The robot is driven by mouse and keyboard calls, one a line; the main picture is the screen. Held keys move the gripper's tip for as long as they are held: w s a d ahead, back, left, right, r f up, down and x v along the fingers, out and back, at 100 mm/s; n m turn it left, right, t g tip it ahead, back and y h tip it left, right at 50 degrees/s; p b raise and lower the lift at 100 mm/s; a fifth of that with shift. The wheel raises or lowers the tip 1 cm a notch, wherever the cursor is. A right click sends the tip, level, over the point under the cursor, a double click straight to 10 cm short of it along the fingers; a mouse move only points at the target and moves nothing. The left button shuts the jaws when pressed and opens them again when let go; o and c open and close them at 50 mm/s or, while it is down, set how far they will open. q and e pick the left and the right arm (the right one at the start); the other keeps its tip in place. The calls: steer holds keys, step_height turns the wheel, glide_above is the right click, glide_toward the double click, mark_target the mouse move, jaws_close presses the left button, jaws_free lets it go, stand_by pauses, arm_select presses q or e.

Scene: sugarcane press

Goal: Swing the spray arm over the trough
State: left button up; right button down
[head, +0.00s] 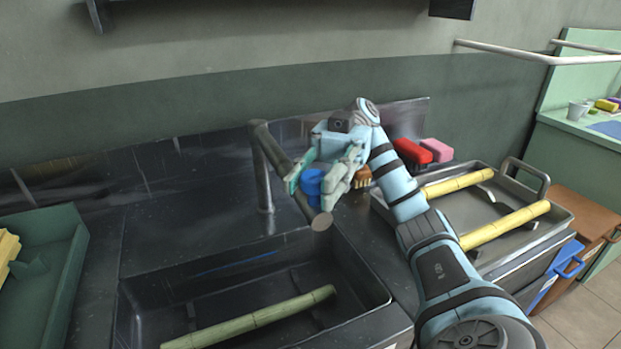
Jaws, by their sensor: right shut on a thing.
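The dark spray arm (276,152) is a thick pipe on a post (265,190) behind the trough. It slants toward me and to the right, with its round end (321,222) in front of the trough's back right corner in the picture. The trough (375,292) is a dark metal basin with a pale green cane (250,321) lying in it. My right gripper (318,183) is shut around a blue grip (312,186) on the spray arm near its end. The fingers hide part of the grip and pipe. My left gripper is not in view.
Right of the trough, a metal tray (530,228) holds two yellow canes (505,225). A red brush (412,151) and a pink block (436,150) lie behind it. A green crate (62,265) stands at left. The counter left of the post is clear.

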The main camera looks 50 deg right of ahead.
steer(key=c, duration=1.2)
jaws_free()
steer(key=shift+r, duration=0.25)
step_height(320, 180, up, 10)
steer(key=shift+f, duration=0.2)
